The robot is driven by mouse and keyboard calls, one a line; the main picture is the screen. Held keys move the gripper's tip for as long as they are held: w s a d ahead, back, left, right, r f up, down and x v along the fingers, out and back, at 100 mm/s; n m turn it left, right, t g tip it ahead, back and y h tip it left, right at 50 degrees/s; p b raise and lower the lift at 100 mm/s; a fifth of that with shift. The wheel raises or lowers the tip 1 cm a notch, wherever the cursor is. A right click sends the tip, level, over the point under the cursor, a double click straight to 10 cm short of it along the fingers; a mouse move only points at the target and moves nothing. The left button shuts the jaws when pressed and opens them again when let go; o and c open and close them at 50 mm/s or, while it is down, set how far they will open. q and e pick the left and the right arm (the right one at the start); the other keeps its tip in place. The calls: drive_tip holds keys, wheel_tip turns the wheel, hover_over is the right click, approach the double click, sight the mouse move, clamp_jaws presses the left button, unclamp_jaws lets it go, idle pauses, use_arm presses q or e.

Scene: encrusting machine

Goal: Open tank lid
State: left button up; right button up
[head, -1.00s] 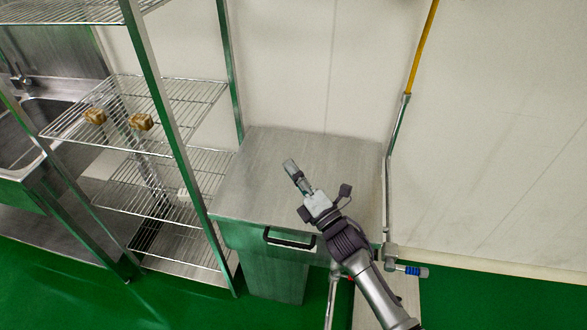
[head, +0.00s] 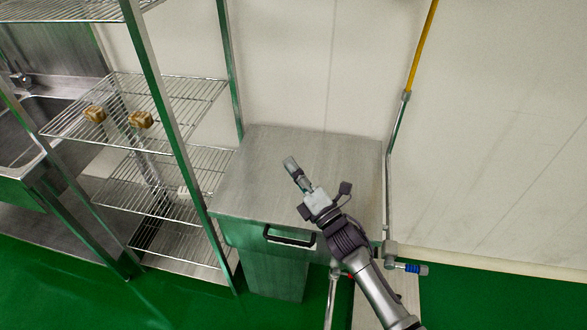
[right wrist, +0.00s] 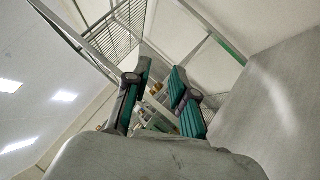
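The tank (head: 275,275) is a stainless steel box against the wall, in the middle of the head view. Its flat metal lid (head: 265,175) lies closed on top. A dark bar handle (head: 289,237) is on the lid's front edge. My right gripper (head: 324,200) is over the right front part of the lid, beyond and to the right of the handle, and hides part of the lid. Its two fingers stand apart in the right wrist view (right wrist: 155,100), with nothing between them. I cannot tell its height above the lid. My left gripper is out of view.
A wire shelf rack (head: 165,95) stands close to the tank's left side, with two small brown items on it. A sink (head: 20,130) is farther left. A pipe with a blue-handled valve (head: 408,268) runs along the tank's right side. Green floor is free in front.

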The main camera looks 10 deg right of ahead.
drive_tip(key=shift+s, duration=0.1)
drive_tip(key=v, duration=1.2)
